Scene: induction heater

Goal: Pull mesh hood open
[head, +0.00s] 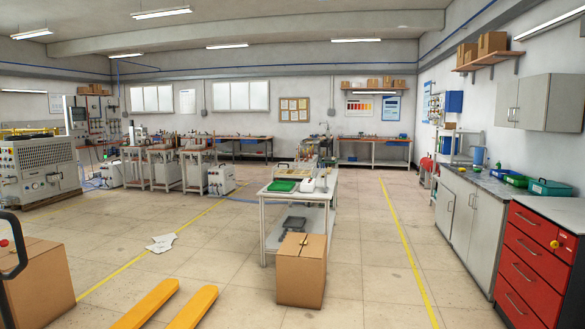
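I cannot make out a mesh hood for certain in the head view. The likely places for it are small and far off. A row of grey workstations (165,168) with small equipment on top stands at the back left. A large grey machine (38,168) with a perforated front panel stands at the left edge. A white table (267,208) in the middle carries a green tray (283,186) and small equipment at its far end. My gripper is not in view.
Yellow forks (150,305) lie low in front, near a cardboard box (38,285) at left. Another box (302,270) stands before the white table. Papers (161,243) lie on the floor. A red drawer cabinet (528,268) and counter line the right wall. The right aisle is clear.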

